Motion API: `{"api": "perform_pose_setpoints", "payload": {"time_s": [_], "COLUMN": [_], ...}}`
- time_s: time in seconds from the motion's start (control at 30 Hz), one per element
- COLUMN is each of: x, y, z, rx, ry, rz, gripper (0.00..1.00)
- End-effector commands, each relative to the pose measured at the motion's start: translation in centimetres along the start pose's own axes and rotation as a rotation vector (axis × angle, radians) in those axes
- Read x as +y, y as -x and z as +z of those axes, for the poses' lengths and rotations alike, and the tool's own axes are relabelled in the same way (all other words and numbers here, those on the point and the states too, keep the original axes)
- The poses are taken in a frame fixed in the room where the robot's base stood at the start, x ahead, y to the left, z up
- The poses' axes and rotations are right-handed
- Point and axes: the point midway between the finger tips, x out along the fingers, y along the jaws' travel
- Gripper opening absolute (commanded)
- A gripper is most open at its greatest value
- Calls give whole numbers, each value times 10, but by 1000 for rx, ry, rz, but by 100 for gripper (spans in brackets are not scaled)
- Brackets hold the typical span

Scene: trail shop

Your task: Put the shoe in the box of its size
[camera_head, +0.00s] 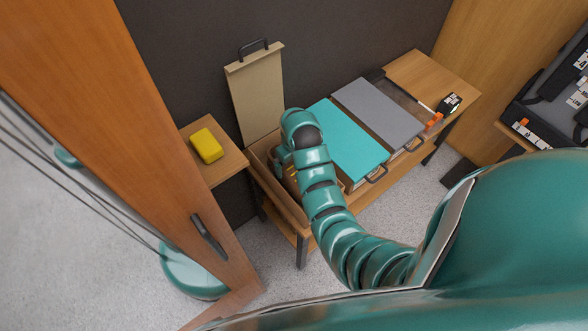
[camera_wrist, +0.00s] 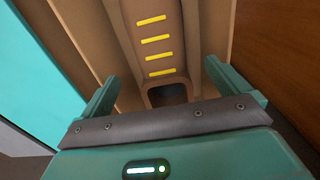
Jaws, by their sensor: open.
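A tan shoe with yellow lace bars (camera_wrist: 155,45) lies inside the open wooden box (camera_head: 262,158), whose tan lid (camera_head: 258,95) stands raised at the back. Two more boxes stand to the right, one with a closed teal lid (camera_head: 345,140) and one with a closed grey lid (camera_head: 378,110). No size marks are readable. My gripper (camera_wrist: 162,78) is open, with its fingers apart on either side of the shoe's dark opening end. I cannot tell whether they touch it. In the head view my arm hides most of the gripper and shoe.
A yellow block (camera_head: 206,146) rests on a small wooden stand left of the open box. A small black-and-white item (camera_head: 448,104) and an orange piece (camera_head: 434,120) are at the bench's right end. A wooden panel with a dark handle (camera_head: 208,238) stands at left.

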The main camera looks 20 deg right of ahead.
Motion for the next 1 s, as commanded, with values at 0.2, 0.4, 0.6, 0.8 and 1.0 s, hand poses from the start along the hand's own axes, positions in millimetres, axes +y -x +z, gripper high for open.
{"api": "perform_pose_setpoints", "payload": {"time_s": [0.2, 0.4, 0.6, 0.8, 1.0], "x": [0, 0, 0, 0, 0], "y": [25, 29, 28, 28, 27], "z": [0, 0, 0, 0, -1], "rx": [-2, -2, -2, -2, 6], "ry": [0, 0, 0, 0, -1], "rz": [-1, -1, -1, -1, 3], "gripper": [100, 100, 100, 100, 100]}}
